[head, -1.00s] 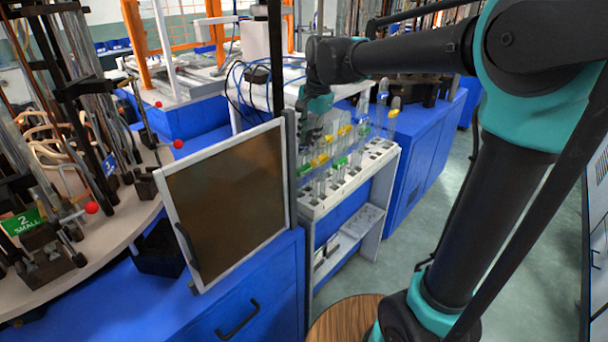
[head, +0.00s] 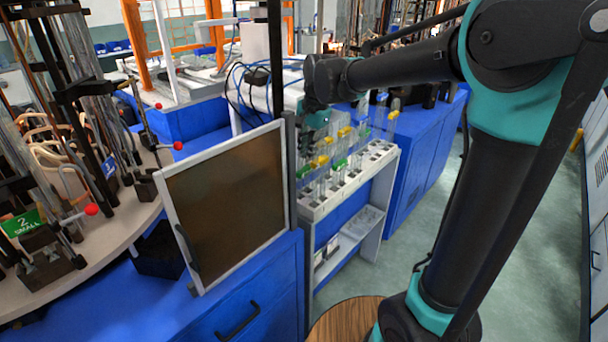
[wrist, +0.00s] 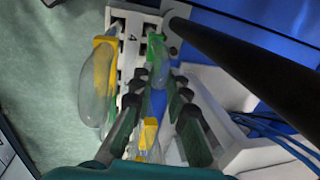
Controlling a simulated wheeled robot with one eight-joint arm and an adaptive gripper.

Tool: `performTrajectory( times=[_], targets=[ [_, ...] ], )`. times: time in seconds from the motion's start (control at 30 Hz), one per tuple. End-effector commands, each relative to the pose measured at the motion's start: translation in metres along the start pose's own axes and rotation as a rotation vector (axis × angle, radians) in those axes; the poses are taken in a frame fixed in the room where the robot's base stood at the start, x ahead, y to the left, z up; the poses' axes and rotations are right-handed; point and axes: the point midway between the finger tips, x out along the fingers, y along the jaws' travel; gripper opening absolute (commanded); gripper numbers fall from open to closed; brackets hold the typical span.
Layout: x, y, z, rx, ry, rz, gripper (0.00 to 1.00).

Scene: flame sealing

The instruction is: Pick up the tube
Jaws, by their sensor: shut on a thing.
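My gripper (wrist: 171,90) is shut on a clear glass tube among the tubes at the rack. In the wrist view, a tube with a green band (wrist: 156,50) lies at the fingertips, and a yellow-banded one (wrist: 149,134) shows between the fingers closer to the camera. I cannot tell surely which of them is held. A bigger yellow-banded tube (wrist: 97,85) stands left of the fingers. In the head view my gripper (head: 305,146) is at the left end of the white rack (head: 317,208), partly hidden by the dark panel's edge.
A dark panel in a white frame (head: 228,205) stands just left of the rack. Several more tubes with yellow and green bands (head: 345,132) stand in the rack. Blue cables (head: 243,78) lie on the bench behind. A round table with glassware (head: 105,235) is at left.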

Motion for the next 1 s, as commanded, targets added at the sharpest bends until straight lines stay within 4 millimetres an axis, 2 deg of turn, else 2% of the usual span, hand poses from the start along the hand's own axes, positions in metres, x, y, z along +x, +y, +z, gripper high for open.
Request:
performTrajectory(
  times=[0.27, 0.47, 0.67, 1.0],
  targets=[
    [-0.004, -0.001, 0.0, 0.0, 0.0, -0.001, 0.0],
    [-0.023, -0.005, 0.0, 0.0, 0.0, -0.001, 0.0],
    [-0.059, -0.012, 0.0, 0.0, 0.0, -0.001, 0.0],
    [-0.14, -0.028, 0.0, 0.0, 0.0, 0.0, 0.0]
  ],
)
